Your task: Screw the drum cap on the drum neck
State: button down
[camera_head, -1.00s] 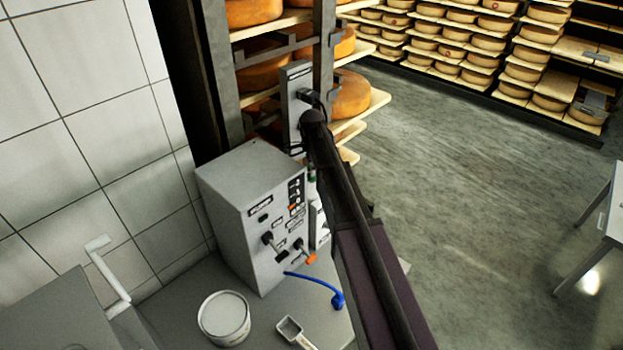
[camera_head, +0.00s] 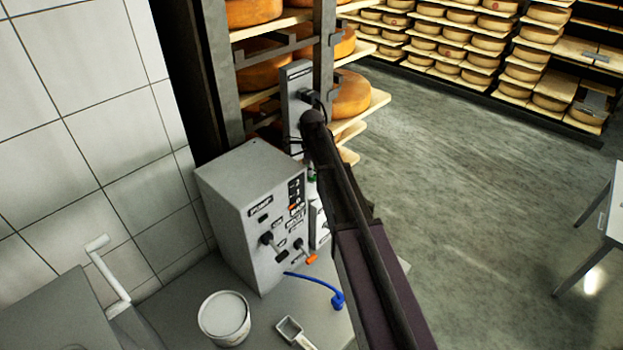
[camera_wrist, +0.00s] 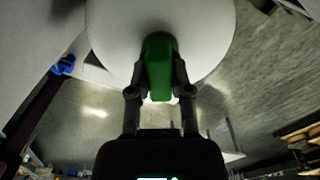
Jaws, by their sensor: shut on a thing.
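The green drum cap (camera_wrist: 158,62) is between the two fingers of my gripper (camera_wrist: 159,88) in the wrist view. The fingers are closed on its sides. Behind the cap is the large white, round-edged drum (camera_wrist: 112,32). The drum neck cannot be made out, and I cannot tell whether the cap touches it. In the head view my arm covers most of the work area and my gripper is not clearly visible. A small green spot beside the arm there is too small to identify.
A grey control box (camera_head: 240,215) with knobs stands left of my arm. Shelves of cheese wheels (camera_head: 352,95) stand close behind. Open floor (camera_head: 470,190) lies to the right.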

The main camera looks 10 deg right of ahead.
jog(key=shift+c, duration=2.3)
grip_release()
jog(key=shift+c, duration=0.3)
notch_tip(320, 180, up, 8)
jog(key=s+t+p, duration=0.1)
jog(key=p, duration=0.7)
jog(key=shift+a+r, duration=0.15)
jog(key=shift+a, duration=0.1)
jog(key=shift+s+f, duration=0.1)
jog(key=shift+f, duration=0.15)
jog(key=f+b, duration=0.8)
jog(key=shift+w+d, duration=0.1)
jog(key=shift+w, duration=0.3)
